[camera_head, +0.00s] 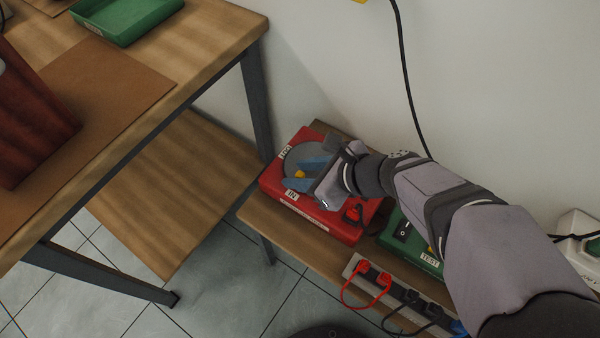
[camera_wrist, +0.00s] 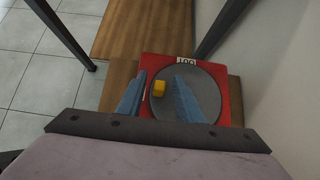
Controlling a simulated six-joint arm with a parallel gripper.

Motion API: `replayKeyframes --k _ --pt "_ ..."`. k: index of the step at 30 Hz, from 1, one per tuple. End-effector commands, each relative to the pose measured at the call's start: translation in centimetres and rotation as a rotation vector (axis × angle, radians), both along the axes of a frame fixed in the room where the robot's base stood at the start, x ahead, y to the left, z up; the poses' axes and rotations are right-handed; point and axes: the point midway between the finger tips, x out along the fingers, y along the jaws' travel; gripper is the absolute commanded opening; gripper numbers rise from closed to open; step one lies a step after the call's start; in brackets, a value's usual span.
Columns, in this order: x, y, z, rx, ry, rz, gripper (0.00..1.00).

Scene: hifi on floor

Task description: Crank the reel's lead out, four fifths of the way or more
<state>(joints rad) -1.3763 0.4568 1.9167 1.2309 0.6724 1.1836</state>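The red reel box (camera_head: 327,225) sits on a low wooden bench, with a grey round disc (camera_head: 297,160) on its top. The disc (camera_wrist: 205,88) also shows in the wrist view, with a small yellow crank knob (camera_wrist: 159,86) near its left edge. An "OUT" label (camera_wrist: 187,61) lies at the box's far edge and an "IN" label (camera_head: 291,195) at its near edge. My gripper (camera_head: 308,172) is over the disc with its blue fingers apart. In the wrist view the knob lies between the fingers (camera_wrist: 157,92), closer to the left one; contact cannot be told.
A green box marked TEST (camera_head: 430,262) stands right of the reel box. A power strip (camera_head: 400,297) with red and black plugs lies along the bench front. A wooden table (camera_head: 215,40) with a green tray (camera_head: 122,22) is at left. A wall is behind.

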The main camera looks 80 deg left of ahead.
Motion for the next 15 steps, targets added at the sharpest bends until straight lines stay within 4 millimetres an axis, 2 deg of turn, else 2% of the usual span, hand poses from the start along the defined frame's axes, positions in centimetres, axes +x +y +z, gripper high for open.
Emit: replayKeyframes --k 10,11,15 --pt "-0.24 0.22 -0.33 0.000 0.000 0.000 0.33" --pt "-0.24 0.22 -0.33 0.000 0.000 0.000 0.30" --pt "-0.23 0.22 -0.32 0.000 0.000 0.000 0.00"
